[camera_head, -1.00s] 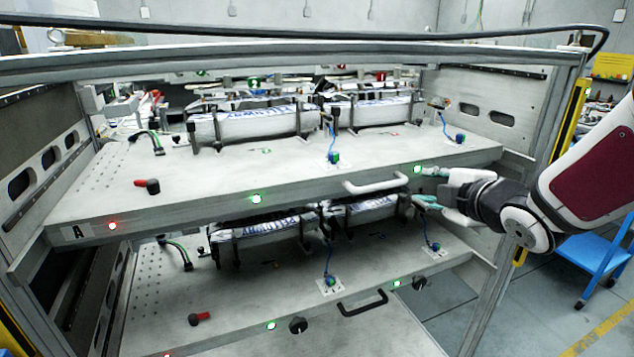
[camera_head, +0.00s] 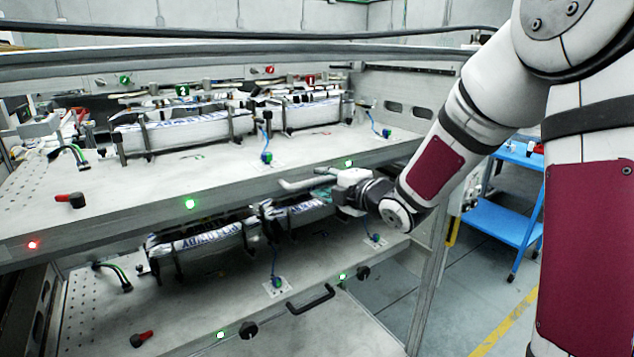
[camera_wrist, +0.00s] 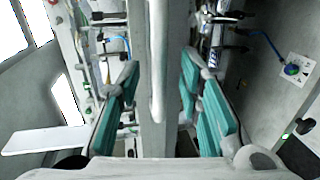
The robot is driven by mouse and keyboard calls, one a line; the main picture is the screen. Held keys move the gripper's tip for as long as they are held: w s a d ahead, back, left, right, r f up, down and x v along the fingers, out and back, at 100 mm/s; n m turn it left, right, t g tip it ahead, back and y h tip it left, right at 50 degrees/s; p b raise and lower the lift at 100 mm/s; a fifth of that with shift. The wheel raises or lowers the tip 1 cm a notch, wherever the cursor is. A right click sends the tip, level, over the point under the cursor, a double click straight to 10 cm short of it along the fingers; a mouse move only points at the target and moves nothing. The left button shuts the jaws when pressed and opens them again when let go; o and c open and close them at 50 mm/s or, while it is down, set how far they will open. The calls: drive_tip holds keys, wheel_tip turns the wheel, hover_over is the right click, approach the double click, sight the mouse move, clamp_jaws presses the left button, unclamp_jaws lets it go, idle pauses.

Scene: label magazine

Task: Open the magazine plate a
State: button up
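The upper magazine plate (camera_head: 110,185) is a grey sheet carrying wrapped label packs. In the earlier head view its front edge bears an "A", now out of frame. Its pale bar handle (camera_head: 305,182) sticks out from the front edge. My gripper (camera_head: 330,186) is at the right part of this handle, partly hiding it. In the wrist view, the teal fingers of my gripper (camera_wrist: 160,70) are spread apart. The handle (camera_wrist: 157,60) and plate edge run between them, with a visible gap on each side.
A lower plate (camera_head: 190,300) with a black handle (camera_head: 311,299) and similar packs lies below. A metal frame post (camera_head: 435,270) stands right of the plates. A blue cart (camera_head: 500,225) stands on the floor at right. The floor before the rack's right side looks clear.

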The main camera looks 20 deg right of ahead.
sight(319, 181)
drive_tip(key=shift+x, duration=1.55)
clamp_jaws()
